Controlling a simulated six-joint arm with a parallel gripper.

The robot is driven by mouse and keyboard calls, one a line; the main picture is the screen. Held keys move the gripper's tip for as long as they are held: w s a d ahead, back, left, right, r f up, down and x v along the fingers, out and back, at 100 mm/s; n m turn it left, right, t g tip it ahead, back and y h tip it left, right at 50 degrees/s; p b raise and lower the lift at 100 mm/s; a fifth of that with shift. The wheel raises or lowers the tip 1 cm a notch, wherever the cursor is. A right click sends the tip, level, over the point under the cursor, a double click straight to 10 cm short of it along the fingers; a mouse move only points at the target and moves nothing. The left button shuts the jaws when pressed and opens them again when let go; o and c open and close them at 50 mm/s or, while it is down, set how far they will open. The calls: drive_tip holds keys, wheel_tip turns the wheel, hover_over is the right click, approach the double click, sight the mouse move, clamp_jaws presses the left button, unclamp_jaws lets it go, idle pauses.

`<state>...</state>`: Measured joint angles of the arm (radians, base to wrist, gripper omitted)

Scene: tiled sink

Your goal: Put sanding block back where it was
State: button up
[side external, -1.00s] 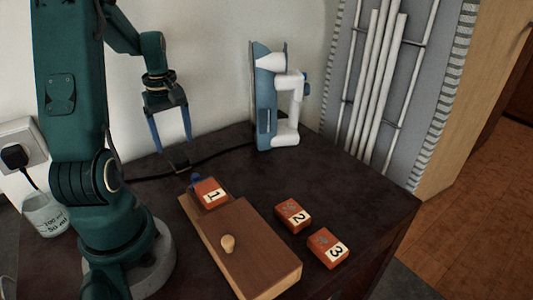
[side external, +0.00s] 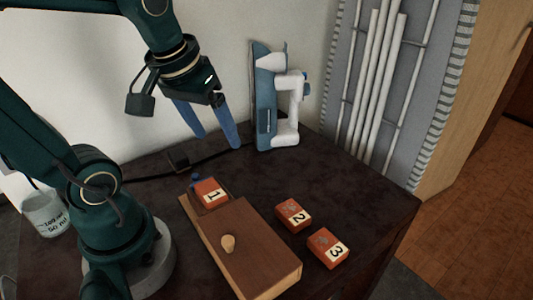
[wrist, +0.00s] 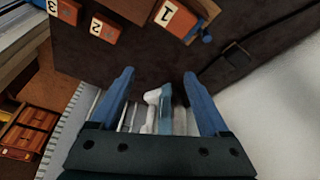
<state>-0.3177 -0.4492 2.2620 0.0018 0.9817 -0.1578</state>
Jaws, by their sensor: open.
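Three orange-red blocks carry white number labels. Block 1 (side external: 211,193) sits at the far end of a brown wooden board (side external: 255,248) with a round knob (side external: 228,243). Block 2 (side external: 293,215) and block 3 (side external: 328,248) lie on the dark top to the right of the board. In the wrist view, block 1 (wrist: 177,17), block 2 (wrist: 105,30) and block 3 (wrist: 63,10) show along the upper edge. My gripper (side external: 219,141) is open and empty, in the air above and behind block 1. Its blue fingers (wrist: 158,74) are spread apart in the wrist view.
A blue and white device (side external: 272,100) stands upright at the back, close to the right of my gripper. A small blue knob (side external: 196,177) is beside block 1. A black cable (side external: 215,157) runs along the wall. The dark top (side external: 335,190) is clear toward the back right.

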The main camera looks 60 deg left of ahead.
drive_tip(key=s+d+m+t+h, duration=0.1)
drive_tip(key=s+d+m, duration=0.2)
drive_tip(key=d+m, duration=0.2)
drive_tip(key=shift+s+d+f+t, duration=0.25)
drive_tip(key=shift+d+f+t, duration=0.15)
drive_tip(key=shift+d, duration=0.2)
